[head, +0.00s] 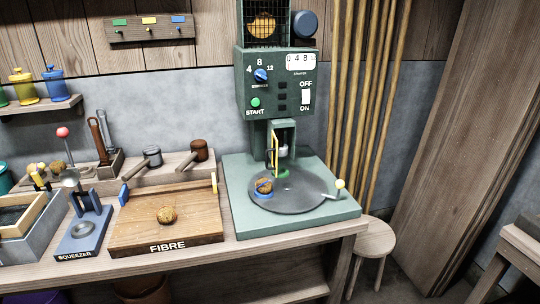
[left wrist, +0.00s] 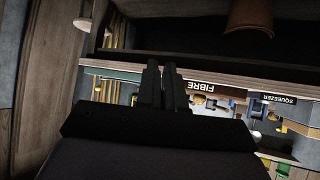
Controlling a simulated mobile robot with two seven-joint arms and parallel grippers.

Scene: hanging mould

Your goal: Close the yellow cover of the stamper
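The stamper is a green machine (head: 262,80) with a round dark turntable (head: 300,197) on its base. Its yellow cover (head: 276,155) is a narrow upright yellow frame at the column's opening, seen nearly edge-on and standing out from it. A brown lump (head: 264,186) with a blue piece under it sits at the turntable's left, near the cover's lower end. A green ring lies behind, under the press. My left gripper (left wrist: 164,68) shows in the left wrist view with its two dark fingers close together and nothing visible between them. No gripper shows in the head view.
A wooden FIBRE board (head: 140,222) with a brown lump and a blue SQUEEZER (head: 85,225) stand left of the stamper. A lever with a pale knob (head: 340,184) sticks out at the turntable's right. A stool (head: 372,240) and bamboo poles are at the right.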

